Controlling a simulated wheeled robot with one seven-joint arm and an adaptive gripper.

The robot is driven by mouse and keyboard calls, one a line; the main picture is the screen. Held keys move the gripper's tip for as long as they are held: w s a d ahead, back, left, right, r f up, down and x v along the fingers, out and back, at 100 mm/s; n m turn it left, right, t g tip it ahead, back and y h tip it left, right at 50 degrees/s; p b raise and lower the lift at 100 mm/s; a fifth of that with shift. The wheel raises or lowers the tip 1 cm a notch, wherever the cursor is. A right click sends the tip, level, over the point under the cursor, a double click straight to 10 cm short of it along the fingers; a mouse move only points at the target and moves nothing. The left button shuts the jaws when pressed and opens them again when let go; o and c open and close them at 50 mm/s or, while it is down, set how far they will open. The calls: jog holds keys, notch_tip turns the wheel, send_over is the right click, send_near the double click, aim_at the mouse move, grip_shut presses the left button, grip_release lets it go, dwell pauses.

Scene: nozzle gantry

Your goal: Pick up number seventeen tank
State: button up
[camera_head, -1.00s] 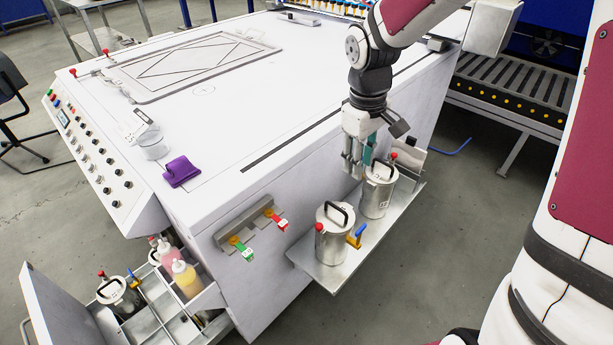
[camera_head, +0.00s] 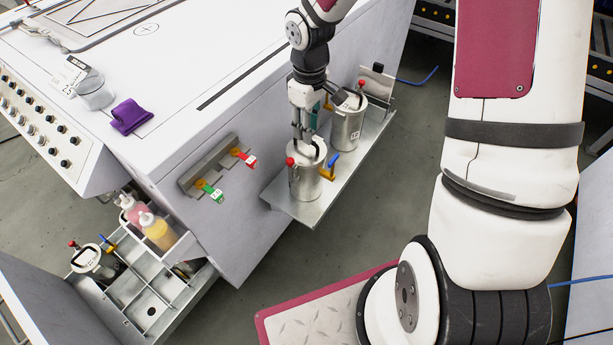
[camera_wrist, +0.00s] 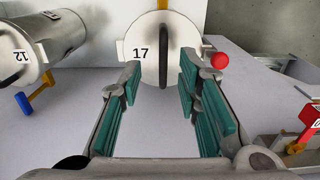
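The number 17 tank (camera_head: 305,184) is a silver cylinder with a black handle, a red knob and a blue-levered valve. It stands upright at the near end of the side shelf (camera_head: 309,213). In the wrist view the tank's lid (camera_wrist: 149,62) shows its "17" label, with the handle (camera_wrist: 164,42) between the finger lines. My gripper (camera_head: 303,139) is over this tank, pointing down. In the wrist view my gripper (camera_wrist: 160,84) is open, its teal-padded fingers apart on either side of the handle, with nothing held. Whether they touch the tank is unclear.
The number 12 tank (camera_head: 346,130) stands farther along the shelf, close to my wrist; it also shows in the wrist view (camera_wrist: 62,38). Green (camera_head: 211,192) and red (camera_head: 247,159) tagged valves stick out from the machine wall. An open drawer (camera_head: 150,300) holds another tank (camera_head: 96,265) and bottles.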

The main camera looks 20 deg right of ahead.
jog(key=f, duration=0.1)
jog(key=f+b, duration=0.1)
jog(key=f, duration=0.3)
jog(key=shift+a+b, duration=0.25)
jog(key=shift+b, duration=0.05)
grip_shut()
jog(key=shift+w, duration=0.1)
